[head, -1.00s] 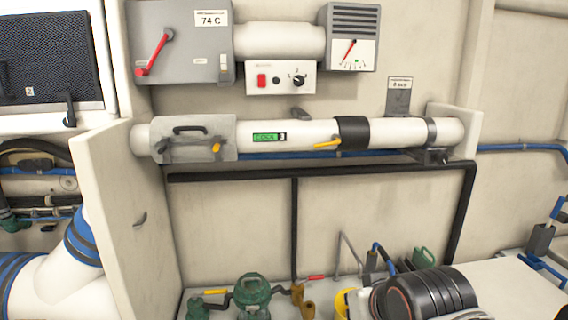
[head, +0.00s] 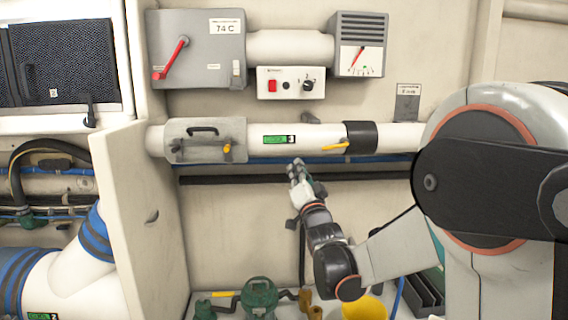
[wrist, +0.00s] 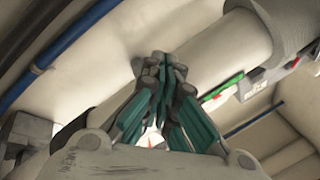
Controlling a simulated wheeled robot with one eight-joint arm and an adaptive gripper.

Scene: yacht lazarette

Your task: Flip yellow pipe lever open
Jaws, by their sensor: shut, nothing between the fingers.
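The yellow lever (head: 335,146) sits on the white pipe (head: 310,132), beside a black band (head: 361,138), and points left, slightly down. A smaller yellow handle (head: 227,149) is on the grey hatch fitting (head: 206,140) further left. My gripper (head: 295,165) is shut and empty, just below the pipe in the head view, left of and lower than the lever. I cannot tell its depth from the wall. In the wrist view my closed fingers (wrist: 168,65) overlap the white pipe (wrist: 205,55); I cannot make out the yellow lever there.
A grey switch box with a red handle (head: 172,58), a white control panel (head: 290,83) and a gauge box (head: 358,44) are above the pipe. A dark rail (head: 230,180) runs below it. Green valves (head: 260,296) and a yellow bucket (head: 364,308) are low down.

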